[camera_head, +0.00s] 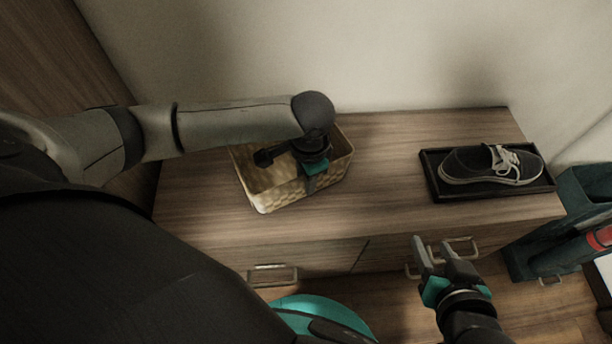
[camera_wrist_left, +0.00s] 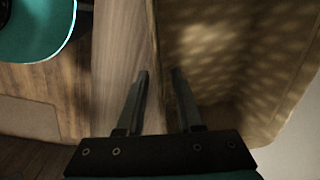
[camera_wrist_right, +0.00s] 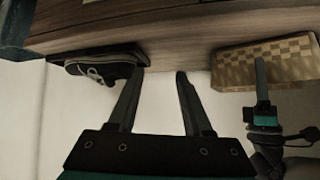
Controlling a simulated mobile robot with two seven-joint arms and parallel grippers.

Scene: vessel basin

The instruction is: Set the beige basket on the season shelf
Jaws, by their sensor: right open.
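The beige woven basket (camera_head: 272,199) sits on the left part of the wooden cabinet top (camera_head: 385,165). My left gripper (camera_head: 303,184) points down at the basket's front right wall. In the left wrist view its fingers (camera_wrist_left: 160,85) straddle the basket wall (camera_wrist_left: 154,45), one inside and one outside; whether they press on it is unclear. The basket (camera_wrist_right: 262,66) also shows in the right wrist view, with the left gripper at it. My right gripper (camera_head: 428,258) is open and empty, in front of the cabinet's drawers. I cannot identify a season shelf in these views.
A black tray (camera_head: 438,190) holding a dark shoe (camera_head: 488,165) lies on the cabinet's right part. The top between basket and tray is clear. A teal bin (camera_head: 580,192) stands at the right. A wall rises behind, and a wooden panel (camera_head: 50,55) stands at the left.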

